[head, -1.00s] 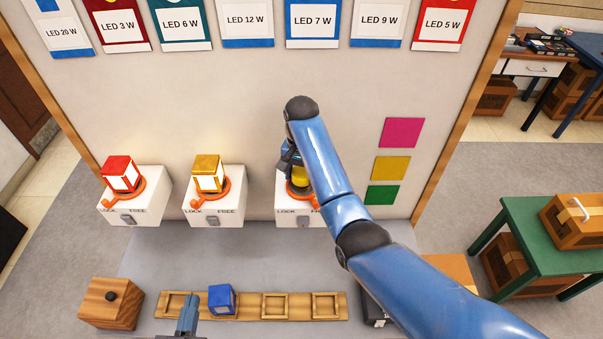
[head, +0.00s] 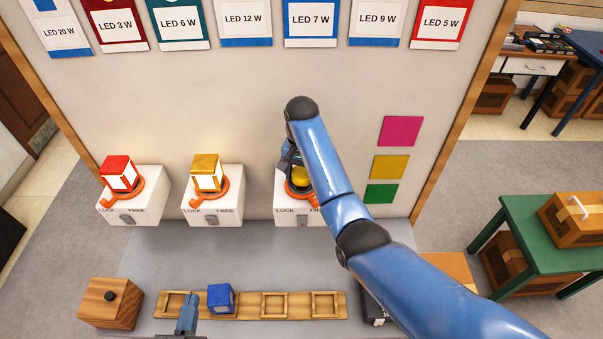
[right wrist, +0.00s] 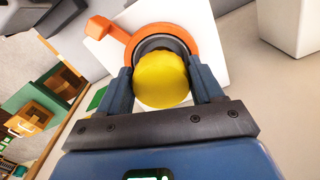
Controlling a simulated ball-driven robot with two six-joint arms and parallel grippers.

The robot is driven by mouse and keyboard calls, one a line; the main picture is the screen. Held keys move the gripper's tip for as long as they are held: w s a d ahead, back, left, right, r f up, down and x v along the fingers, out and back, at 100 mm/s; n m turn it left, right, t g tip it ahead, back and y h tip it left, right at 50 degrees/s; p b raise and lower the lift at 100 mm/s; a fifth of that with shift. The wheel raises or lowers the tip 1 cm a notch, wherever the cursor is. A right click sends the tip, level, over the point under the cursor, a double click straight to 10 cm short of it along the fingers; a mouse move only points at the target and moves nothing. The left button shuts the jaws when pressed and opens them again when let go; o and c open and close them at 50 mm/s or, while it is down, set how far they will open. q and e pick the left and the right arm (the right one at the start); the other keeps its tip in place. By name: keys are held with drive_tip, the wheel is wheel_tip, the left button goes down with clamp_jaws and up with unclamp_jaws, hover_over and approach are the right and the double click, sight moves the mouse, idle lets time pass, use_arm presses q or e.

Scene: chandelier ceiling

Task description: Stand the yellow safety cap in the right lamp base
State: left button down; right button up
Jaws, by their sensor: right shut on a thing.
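The yellow safety cap (right wrist: 162,80) is between the fingers of my right gripper (right wrist: 160,84) in the right wrist view. The right lamp base is a white block (head: 284,205) with an orange collar (right wrist: 186,38) around a dark ring. The cap is at the mouth of this base; I cannot tell whether its bottom is seated or just above. In the head view the cap (head: 301,176) is partly hidden by my right arm. The collar's orange handle (right wrist: 100,29) sticks out to one side. My left gripper (head: 187,318) is low in the head view, its opening unclear.
Two other bases hold a red lamp (head: 119,174) and a yellow lamp (head: 207,173). A blue block (head: 221,299) sits in a wooden rack (head: 250,306) below, beside my left gripper. A wooden box (head: 111,303) stands at the left.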

drive_tip(key=shift+f+b, duration=0.3)
drive_tip(key=shift+f, duration=0.5)
idle(0.4)
drive_tip(key=o, duration=1.1)
